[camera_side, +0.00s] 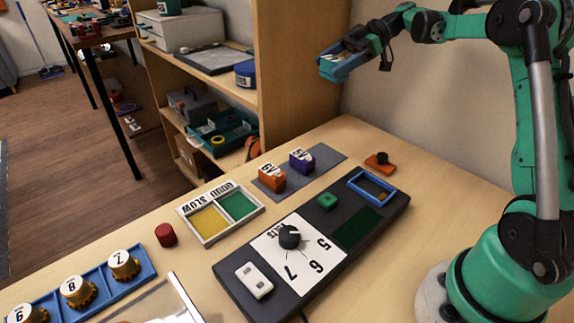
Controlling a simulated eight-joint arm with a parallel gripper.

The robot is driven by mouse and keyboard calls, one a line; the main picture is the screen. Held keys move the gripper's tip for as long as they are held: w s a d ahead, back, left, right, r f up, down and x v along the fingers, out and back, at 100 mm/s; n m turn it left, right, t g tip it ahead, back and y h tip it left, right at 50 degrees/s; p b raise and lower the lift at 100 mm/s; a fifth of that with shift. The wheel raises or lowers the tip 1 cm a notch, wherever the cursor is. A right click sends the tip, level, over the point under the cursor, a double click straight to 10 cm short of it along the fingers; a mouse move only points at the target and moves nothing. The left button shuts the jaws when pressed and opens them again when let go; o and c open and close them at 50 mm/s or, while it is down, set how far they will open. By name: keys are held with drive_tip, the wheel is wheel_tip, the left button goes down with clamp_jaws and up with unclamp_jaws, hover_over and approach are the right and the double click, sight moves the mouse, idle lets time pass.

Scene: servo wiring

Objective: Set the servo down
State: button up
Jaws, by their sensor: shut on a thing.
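My gripper (352,57) is high at the top, right of centre, above the bench and near the wall. It is shut on the servo (343,69), which shows as a small blue block with a white label; the jaws partly hide it. Below, an orange block (271,178) and a purple block (301,161) with white labels stand on a grey mat (325,154). A tray (207,240) holds a yellow compartment on the left and a green one on the right, lettered SLOW and GOOD.
A red cylinder (166,235), a blue rack (146,259) of yellow knobs and an orange-based button (378,163) stand around.

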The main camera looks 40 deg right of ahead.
drive_tip(key=s+a+f+m+t+h, duration=0.1)
drive_tip(key=s+a+m+t+h, duration=0.25)
drive_tip(key=a+m+h, duration=0.3)
drive_tip(key=s+a+f+m+t+h, duration=0.2)
drive_tip(key=a+m+t+h, duration=0.25)
drive_tip(key=a+m, duration=0.2)
drive_tip(key=s+d+n+y, duration=0.1)
drive_tip(key=s+d+y, duration=0.1)
drive_tip(key=d, duration=0.3)
drive_tip(key=shift+d+f+n+g, duration=0.35)
drive_tip(key=shift+n+g, duration=0.05)
drive_tip(key=s+d+r+n+g+y, duration=0.1)
drive_tip(key=r+n+y, duration=0.1)
drive_tip(key=r, duration=0.1)
drive_tip(key=s+d+r+n+g+y, duration=0.1)
drive_tip(key=s+r+n+y, duration=0.1)
drive_tip(key=r+n, duration=0.1)
drive_tip(key=s+d+r+n+g+y, duration=0.1)
drive_tip(key=r+n+g+y, duration=0.1)
drive_tip(key=r+y, duration=0.1)
drive_tip(key=shift+s+d+r+n, duration=0.15)
drive_tip(key=shift+s+r+n, duration=0.1)
drive_tip(key=shift+s+n, duration=0.15)
wheel_tip(320, 180, down, 20)
drive_tip(key=shift+r, duration=0.15)
drive_tip(key=o, duration=1.2)
